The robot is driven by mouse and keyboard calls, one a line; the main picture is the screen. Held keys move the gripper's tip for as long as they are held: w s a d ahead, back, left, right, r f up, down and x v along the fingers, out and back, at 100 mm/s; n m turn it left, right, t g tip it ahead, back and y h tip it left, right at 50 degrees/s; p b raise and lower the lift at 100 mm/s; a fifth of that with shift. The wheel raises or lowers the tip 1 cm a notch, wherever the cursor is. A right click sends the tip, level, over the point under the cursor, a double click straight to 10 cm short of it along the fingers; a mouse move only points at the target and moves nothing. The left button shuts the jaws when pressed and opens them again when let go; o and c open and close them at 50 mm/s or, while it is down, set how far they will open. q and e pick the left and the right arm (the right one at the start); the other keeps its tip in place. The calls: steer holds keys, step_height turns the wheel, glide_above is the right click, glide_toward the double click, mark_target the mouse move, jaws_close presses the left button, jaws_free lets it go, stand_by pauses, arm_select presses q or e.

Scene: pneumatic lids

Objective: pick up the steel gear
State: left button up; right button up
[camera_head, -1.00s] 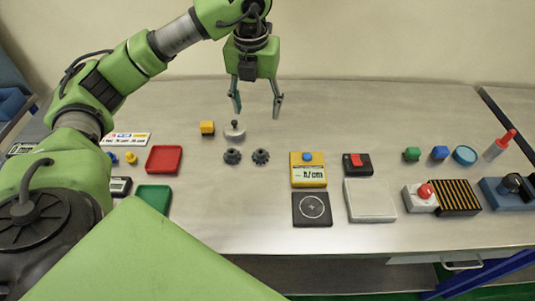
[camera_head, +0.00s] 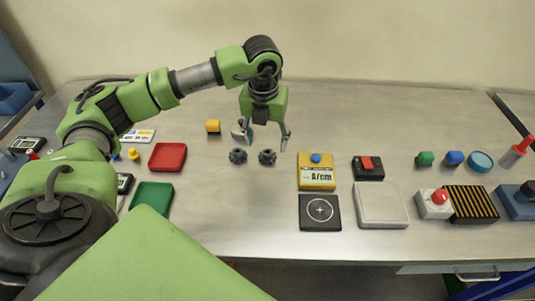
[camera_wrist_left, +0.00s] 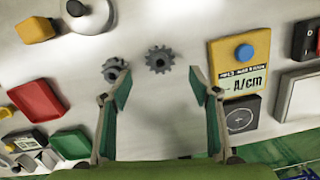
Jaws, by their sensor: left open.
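Two dark grey toothed gears lie side by side on the metal table. In the head view one is the left gear (camera_head: 238,156) and one the right gear (camera_head: 267,157); I cannot tell from their look which is steel. My left gripper (camera_head: 262,138) is open, pointing down above and just behind them, with nothing between its fingers. In the left wrist view the right gear (camera_wrist_left: 159,59) lies between the lines of the open fingers (camera_wrist_left: 158,76), and the left gear (camera_wrist_left: 113,70) is close to the left fingertip, partly covered by it. My right gripper is out of view.
A white knobbed disc (camera_wrist_left: 90,15) and a yellow block (camera_head: 213,126) stand behind and left of the gears. A red tray (camera_head: 168,157) lies left. A yellow meter (camera_head: 317,172) stands right. The table in front of the gears is clear.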

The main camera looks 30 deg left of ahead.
mark_target(267, 152)
arm_select(q)
steer(key=shift+f+p, duration=0.35)
steer(key=shift+f, duration=0.15)
steer(key=f, duration=0.1)
steer(key=f+p, duration=0.1)
steer(key=f, duration=0.1)
steer(key=shift+w+a+f+p, duration=0.1)
steer(key=shift+w+f+p, duration=0.2)
steer(key=shift+w, duration=0.1)
steer(key=shift+w+f, duration=0.1)
steer(key=shift+f, duration=0.35)
steer(key=shift+c, duration=0.5)
steer(key=c, duration=1.3)
steer(key=shift+r, duration=0.1)
